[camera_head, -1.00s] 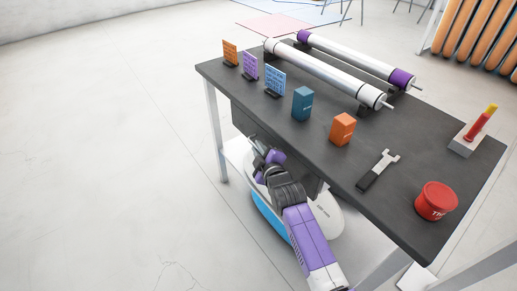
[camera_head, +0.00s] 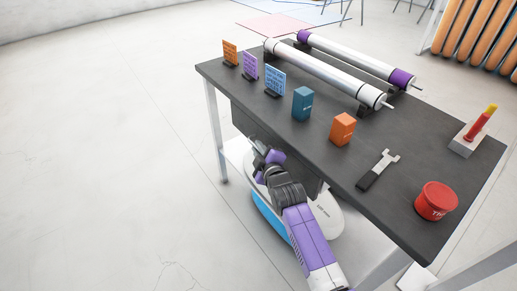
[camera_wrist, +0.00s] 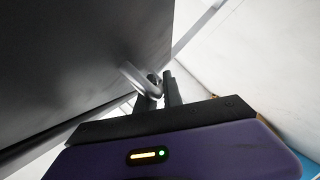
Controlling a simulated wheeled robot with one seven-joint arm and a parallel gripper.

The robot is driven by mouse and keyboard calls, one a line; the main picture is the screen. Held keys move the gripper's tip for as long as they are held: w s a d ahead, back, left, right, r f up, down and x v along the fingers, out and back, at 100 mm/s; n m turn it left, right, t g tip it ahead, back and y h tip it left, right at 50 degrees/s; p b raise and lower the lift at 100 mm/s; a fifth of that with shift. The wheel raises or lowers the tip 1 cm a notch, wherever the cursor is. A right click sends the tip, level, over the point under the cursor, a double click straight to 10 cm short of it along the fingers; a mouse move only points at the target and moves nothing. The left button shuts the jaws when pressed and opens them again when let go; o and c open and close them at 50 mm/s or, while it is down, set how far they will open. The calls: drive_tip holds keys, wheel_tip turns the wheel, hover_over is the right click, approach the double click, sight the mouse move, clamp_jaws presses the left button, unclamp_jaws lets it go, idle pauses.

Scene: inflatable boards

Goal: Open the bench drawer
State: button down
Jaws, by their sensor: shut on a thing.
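The bench (camera_head: 310,150) has a dark top, and its dark drawer front (camera_head: 243,122) shows below the top's near left edge. My gripper (camera_head: 258,148) is at the drawer front, and my arm partly hides the drawer. In the wrist view the drawer front (camera_wrist: 80,60) fills the upper left. A curved metal handle (camera_wrist: 137,80) stands out from it. My gripper (camera_wrist: 160,88) is shut on the handle, with its fingers around the bar's end. Whether there is a gap at the drawer's edge cannot be told.
On the bench top are several small stand cards (camera_head: 251,66), a blue box (camera_head: 302,103), an orange box (camera_head: 343,128), a wrench (camera_head: 378,170), a red tin (camera_head: 436,200) and rollers (camera_head: 330,70). A white and blue object (camera_head: 325,213) is under the bench. The floor at left is clear.

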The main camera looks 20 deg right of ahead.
drive_tip(key=s+a+b, duration=0.3)
drive_tip(key=a+b, duration=0.1)
drive_tip(key=a, duration=0.7)
drive_tip(key=s+a+b, duration=0.4)
drive_tip(key=a, duration=0.7)
drive_tip(key=shift+s+a+b, duration=0.25)
drive_tip(key=shift+a+b, duration=0.05)
drive_tip(key=shift+b, duration=0.05)
drive_tip(key=c, duration=1.8)
unclamp_jaws()
drive_tip(key=shift+o, duration=0.2)
drive_tip(key=p+v, duration=0.1)
drive_tip(key=v, duration=0.6)
drive_tip(key=shift+s, duration=0.35)
drive_tip(key=shift+a+r, duration=0.1)
drive_tip(key=shift+r, duration=0.05)
